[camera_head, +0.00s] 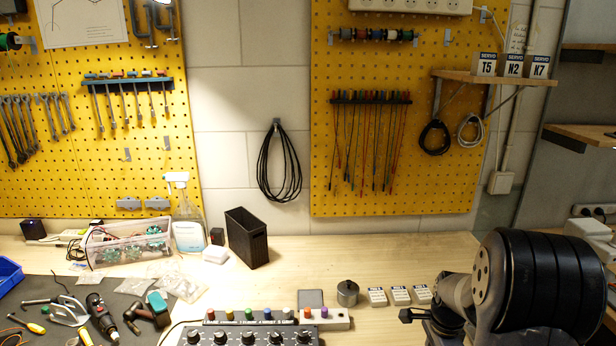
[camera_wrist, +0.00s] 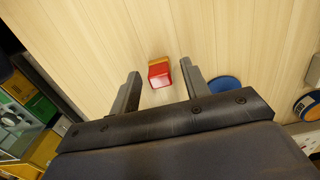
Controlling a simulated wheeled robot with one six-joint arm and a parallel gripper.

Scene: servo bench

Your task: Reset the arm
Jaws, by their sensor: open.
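My arm (camera_head: 540,285) is at the lower right of the head view, its thick black links over the bench's right end. My gripper (camera_wrist: 159,68) shows in the wrist view with its two dark fingers spread apart. It is open, and nothing touches the fingers that I can see. A small red and yellow block (camera_wrist: 159,74) shows in the gap between the fingertips, against a pale wooden surface; how far beyond the fingers it is, I cannot tell. In the head view I cannot clearly make out the fingers.
A control box with coloured knobs (camera_head: 250,338), a metal cylinder (camera_head: 347,292) and small white boxes (camera_head: 400,295) lie left of my arm. A black bin (camera_head: 247,238) stands further back. Tools lie on a dark mat (camera_head: 52,290). A blue disc (camera_wrist: 226,88) lies right of the fingers.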

